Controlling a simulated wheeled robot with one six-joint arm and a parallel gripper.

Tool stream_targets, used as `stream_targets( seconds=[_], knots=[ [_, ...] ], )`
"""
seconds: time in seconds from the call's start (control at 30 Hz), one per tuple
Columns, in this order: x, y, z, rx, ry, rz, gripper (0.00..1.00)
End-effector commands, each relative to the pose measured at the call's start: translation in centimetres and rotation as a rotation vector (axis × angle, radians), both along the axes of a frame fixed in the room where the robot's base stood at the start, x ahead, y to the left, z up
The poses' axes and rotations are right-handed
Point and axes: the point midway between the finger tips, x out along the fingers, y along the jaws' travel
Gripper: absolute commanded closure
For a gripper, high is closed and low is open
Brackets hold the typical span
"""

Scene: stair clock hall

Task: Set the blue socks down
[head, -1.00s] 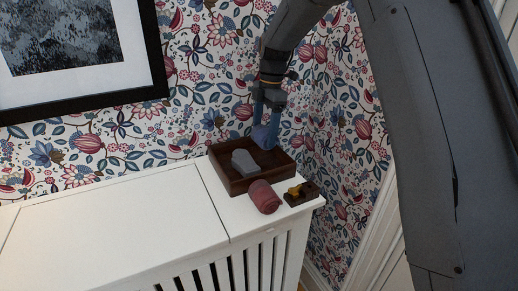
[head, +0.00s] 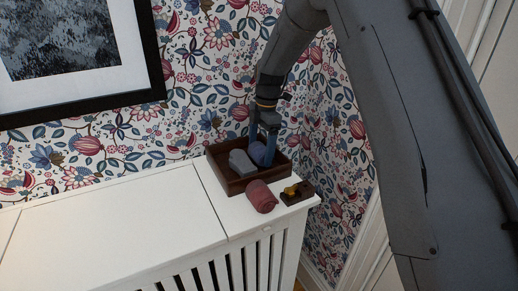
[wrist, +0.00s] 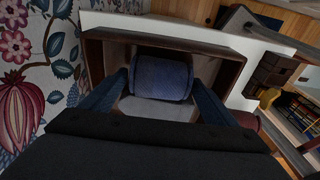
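The blue socks (head: 258,153) are a rolled bundle low inside the dark wooden tray (head: 262,178), at its back right. In the wrist view the blue socks (wrist: 160,76) lie between the two blue fingers, within the tray walls (wrist: 205,43). My gripper (head: 264,150) reaches down into the tray. Its fingers stand apart, one on each side of the socks, with a slim gap showing in the wrist view (wrist: 161,84). The undersides of the socks are hidden.
A grey bundle (head: 241,162) lies in the tray beside the blue socks. A red roll (head: 261,197) and a small dark block with a yellow piece (head: 298,192) sit in front of the tray on the white cabinet top (head: 120,232). The cabinet's left part is clear. Papered walls rise behind.

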Motion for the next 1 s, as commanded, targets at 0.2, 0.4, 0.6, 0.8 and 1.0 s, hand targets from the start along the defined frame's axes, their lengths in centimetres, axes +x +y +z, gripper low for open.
stream_targets(
  seconds=[0.2, 0.4, 0.6, 0.8, 1.0],
  knots=[
    [0.0, 0.0, 0.1, 0.0, 0.0, 0.0, 0.11],
    [0.1, 0.0, 0.5, 0.001, -0.002, 0.0, 0.11],
    [0.4, -0.3, 3.3, 0.001, -0.006, -0.001, 0.11],
    [0.5, -0.8, 7.4, 0.0, -0.005, -0.001, 0.11],
    [0.6, -1.1, 10.6, 0.0, -0.002, 0.0, 0.11]
  ],
)
